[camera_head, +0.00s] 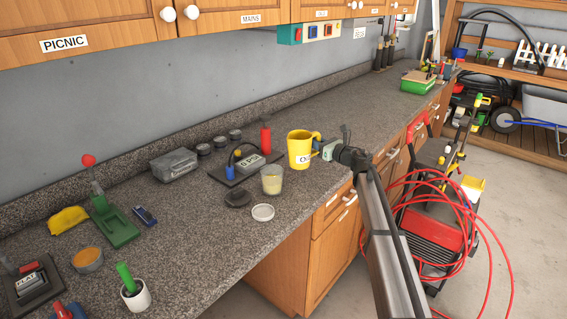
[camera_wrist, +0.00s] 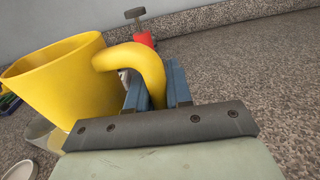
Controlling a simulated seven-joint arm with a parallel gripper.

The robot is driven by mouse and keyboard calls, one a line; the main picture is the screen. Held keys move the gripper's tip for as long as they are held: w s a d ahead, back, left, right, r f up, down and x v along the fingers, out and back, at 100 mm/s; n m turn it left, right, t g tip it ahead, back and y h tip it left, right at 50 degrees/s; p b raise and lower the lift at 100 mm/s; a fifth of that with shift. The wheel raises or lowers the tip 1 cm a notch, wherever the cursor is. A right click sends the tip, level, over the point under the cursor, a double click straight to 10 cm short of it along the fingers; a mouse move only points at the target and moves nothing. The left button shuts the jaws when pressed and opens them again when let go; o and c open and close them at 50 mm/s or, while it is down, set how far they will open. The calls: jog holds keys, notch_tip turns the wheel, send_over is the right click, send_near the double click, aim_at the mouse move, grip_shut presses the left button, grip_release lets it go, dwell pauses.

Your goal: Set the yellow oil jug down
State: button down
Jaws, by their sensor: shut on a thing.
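A glass jar (camera_head: 271,180) with pale contents, a white lid (camera_head: 263,212) and a black lid-like piece (camera_head: 238,198) lie in front. The worktop (camera_head: 330,105) behind is clear.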

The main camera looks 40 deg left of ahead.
jog(key=w, duration=0.1)
jog(key=w+a, duration=0.1)
jog(key=w, duration=0.2)
jog(key=shift+w+a+r, duration=0.15)
jog(key=shift+a+r, duration=0.15)
jog(key=shift+r, duration=0.1)
jog(key=shift+f, duration=0.2)
jog(key=shift+f, duration=2.3)
jog(key=shift+f, duration=0.3)
jog(key=shift+f, duration=0.45)
jog(key=shift+f, duration=0.3)
jog(key=c, duration=0.9)
grip_release()
jog(key=shift+c, duration=0.2)
